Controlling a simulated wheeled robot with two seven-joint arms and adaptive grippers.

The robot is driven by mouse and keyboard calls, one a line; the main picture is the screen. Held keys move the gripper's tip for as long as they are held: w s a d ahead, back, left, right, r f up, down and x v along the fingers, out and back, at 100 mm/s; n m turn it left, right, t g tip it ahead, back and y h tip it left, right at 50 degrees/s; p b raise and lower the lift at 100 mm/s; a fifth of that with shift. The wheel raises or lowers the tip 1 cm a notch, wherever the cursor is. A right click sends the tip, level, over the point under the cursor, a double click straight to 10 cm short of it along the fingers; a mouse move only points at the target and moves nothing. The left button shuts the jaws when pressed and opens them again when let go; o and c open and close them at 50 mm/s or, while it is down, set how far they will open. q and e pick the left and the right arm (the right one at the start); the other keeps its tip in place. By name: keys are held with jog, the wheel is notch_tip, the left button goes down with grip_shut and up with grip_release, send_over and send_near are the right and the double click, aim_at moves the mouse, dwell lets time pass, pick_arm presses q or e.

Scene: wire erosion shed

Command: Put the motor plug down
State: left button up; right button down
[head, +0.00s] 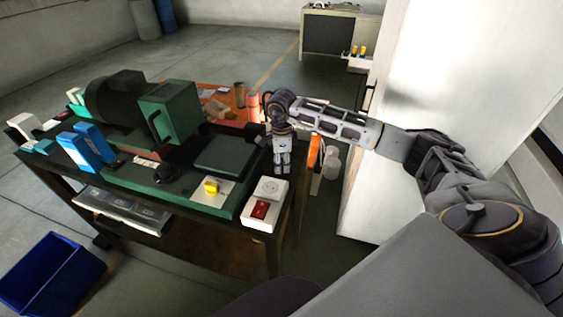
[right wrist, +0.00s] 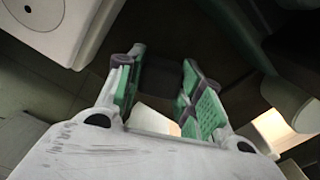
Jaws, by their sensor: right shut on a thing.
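My right gripper (head: 282,166) points down at the right end of the workbench, behind the white socket box. In the right wrist view its green-padded fingers (right wrist: 160,90) stand apart with a dark thing (right wrist: 160,75) between them, which I take to be the motor plug; its outline is hard to make out. In the head view the plug is hidden by the gripper. The white socket box (head: 271,187) has a round socket and a red switch (head: 260,209); part of it shows in the right wrist view (right wrist: 62,22). My left gripper is not in view.
A dark green machine (head: 168,113) fills much of the workbench. A yellow knob (head: 211,187) is on a white plate at the front. Blue boxes (head: 88,148) stand at the left. A blue bin (head: 48,271) is on the floor. A white cabinet wall (head: 400,110) stands to the right.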

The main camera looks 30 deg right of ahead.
aim_at(282, 161)
jog(key=shift+f+b, duration=0.6)
jog(key=c, duration=0.9)
grip_release()
jog(key=shift+c, duration=0.2)
jog(key=shift+r, duration=0.1)
jog(key=shift+r+p, duration=0.5)
jog(key=shift+p, duration=0.1)
notch_tip(282, 161, up, 12)
jog(key=b, duration=0.2)
